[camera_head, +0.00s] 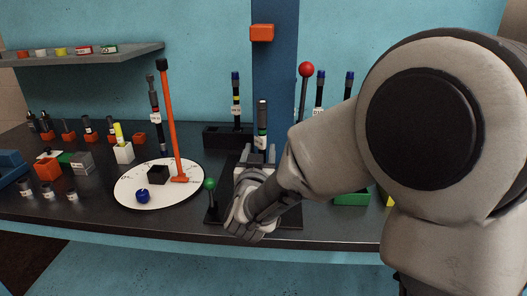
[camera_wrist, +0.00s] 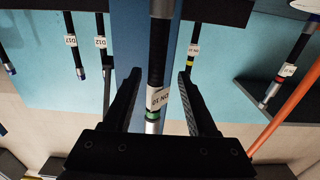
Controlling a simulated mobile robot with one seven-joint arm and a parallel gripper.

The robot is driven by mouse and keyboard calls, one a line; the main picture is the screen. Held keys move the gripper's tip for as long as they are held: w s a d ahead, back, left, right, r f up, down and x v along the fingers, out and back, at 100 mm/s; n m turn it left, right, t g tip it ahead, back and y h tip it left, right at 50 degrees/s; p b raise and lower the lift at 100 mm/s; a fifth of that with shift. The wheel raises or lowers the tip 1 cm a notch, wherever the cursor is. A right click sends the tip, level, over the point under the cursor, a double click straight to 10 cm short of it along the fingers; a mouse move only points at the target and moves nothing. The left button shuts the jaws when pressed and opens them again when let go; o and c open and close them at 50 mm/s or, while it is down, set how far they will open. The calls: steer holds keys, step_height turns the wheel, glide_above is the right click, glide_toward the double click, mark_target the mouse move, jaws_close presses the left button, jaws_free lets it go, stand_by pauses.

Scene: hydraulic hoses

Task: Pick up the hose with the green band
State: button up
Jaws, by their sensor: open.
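The hose with the green band (camera_head: 261,124) stands upright in the middle of the bench in the head view, black with a white label; its lower part is hidden by my arm. In the wrist view the hose (camera_wrist: 158,55) runs between my fingers, with the label, the green band (camera_wrist: 152,115) and a metal end close to the gripper body. My gripper (camera_wrist: 160,76) is open, one finger on each side of the hose, with a visible gap on both sides. In the head view my arm mostly hides the gripper.
A yellow-banded hose (camera_head: 236,98) stands behind to the left, and blue-capped hoses (camera_head: 320,88) to the right. A red-ball lever (camera_head: 306,70) and green-ball lever (camera_head: 210,184) are close by. A white round plate (camera_head: 128,190) with an orange post (camera_head: 170,115) lies left.

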mark_target(263, 145)
steer(key=w, duration=0.4)
steer(key=shift+w+d+f+b, duration=0.1)
steer(key=shift+d+f+b, duration=0.15)
steer(key=shift+d+b, duration=0.1)
jaws_close()
stand_by(1.0)
